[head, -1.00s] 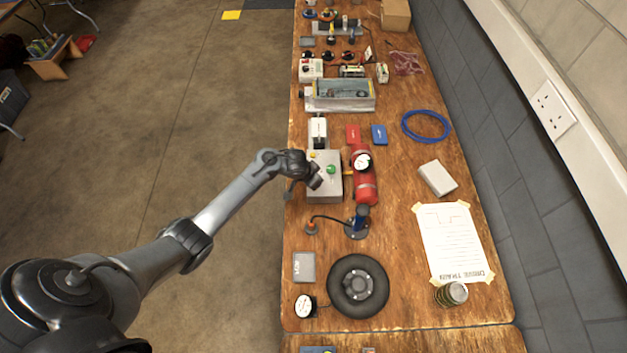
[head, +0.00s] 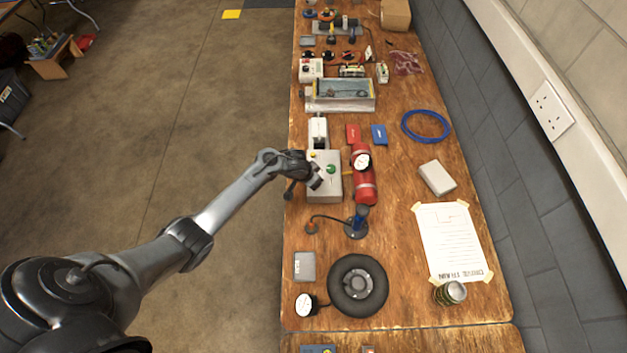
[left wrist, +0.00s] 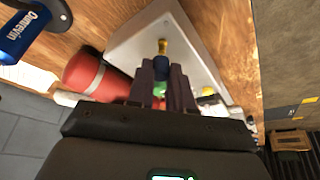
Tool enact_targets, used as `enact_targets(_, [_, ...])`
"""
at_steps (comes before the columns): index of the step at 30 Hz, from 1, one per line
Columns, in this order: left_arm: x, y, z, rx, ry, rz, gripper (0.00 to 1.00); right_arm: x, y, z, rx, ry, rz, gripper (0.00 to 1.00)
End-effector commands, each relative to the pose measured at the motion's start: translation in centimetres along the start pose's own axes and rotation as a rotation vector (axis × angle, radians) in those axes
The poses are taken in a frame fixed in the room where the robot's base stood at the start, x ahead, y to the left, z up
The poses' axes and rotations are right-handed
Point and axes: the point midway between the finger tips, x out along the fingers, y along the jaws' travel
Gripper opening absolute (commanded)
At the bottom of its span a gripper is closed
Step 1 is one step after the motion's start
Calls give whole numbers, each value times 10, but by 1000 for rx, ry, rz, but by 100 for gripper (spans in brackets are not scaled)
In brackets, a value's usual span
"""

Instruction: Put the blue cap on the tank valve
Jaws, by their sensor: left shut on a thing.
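My left gripper (left wrist: 162,92) is shut on the small blue cap (left wrist: 162,67), which shows between the dark fingertips in the left wrist view. A brass fitting (left wrist: 163,46) shows just beyond the cap, nearly in line with it; I cannot tell whether they touch. The red tank (left wrist: 92,75) lies beside the grey box, left of the fingers. In the head view my left gripper (head: 316,180) is over the grey box (head: 325,190), just left of the red tank (head: 364,187). The cap is too small to make out there. My right gripper is out of view.
The grey box carries a green button (head: 331,169) and a yellow knob (left wrist: 208,91). A round gauge (head: 361,161) is at the tank. A blue cylinder on a dark base (head: 356,230) and a black wheel (head: 358,286) are nearer.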

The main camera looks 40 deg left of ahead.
Motion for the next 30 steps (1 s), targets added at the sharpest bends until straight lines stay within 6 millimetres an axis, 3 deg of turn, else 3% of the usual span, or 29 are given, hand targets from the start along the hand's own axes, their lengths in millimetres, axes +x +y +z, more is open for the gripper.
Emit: enact_targets(30, [17,0,7,0,1,0,0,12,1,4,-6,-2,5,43])
